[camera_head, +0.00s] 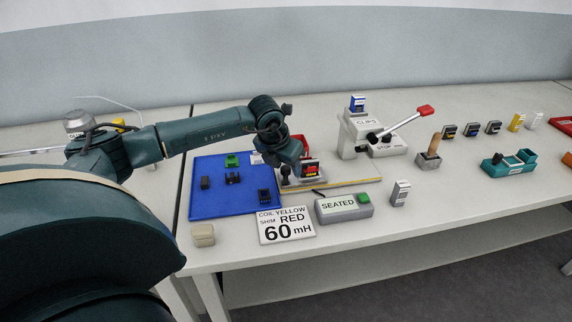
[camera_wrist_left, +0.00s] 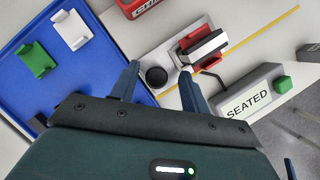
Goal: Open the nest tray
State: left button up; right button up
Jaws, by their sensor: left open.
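The nest tray appears to be the pale plate with a round black knob and a red-and-black block on it. In the left wrist view, the knob (camera_wrist_left: 156,77) lies between the two fingertips of my left gripper (camera_wrist_left: 159,70), which is open. I cannot tell whether the fingers touch the knob. The red-and-black block (camera_wrist_left: 203,46) sits on the plate beyond the right finger. In the head view, my left gripper (camera_head: 288,158) points down over the knob end, and the block (camera_head: 310,168) shows just right of it.
A blue mat or tray (camera_head: 215,200) with several small connectors lies left. A SEATED box (camera_head: 343,207) with a green button and a 60 mH card (camera_head: 287,226) lie in front. A CLIPS press (camera_head: 375,133) with a red-tipped lever stands behind right.

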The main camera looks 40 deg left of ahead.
pick_arm(q)
jog(key=b+v, duration=0.1)
jog(key=v, duration=1.2)
pick_arm(e)
jog(key=shift+a+f, duration=0.15)
jog(key=shift+a, duration=0.05)
jog(key=shift+d+f, duration=0.1)
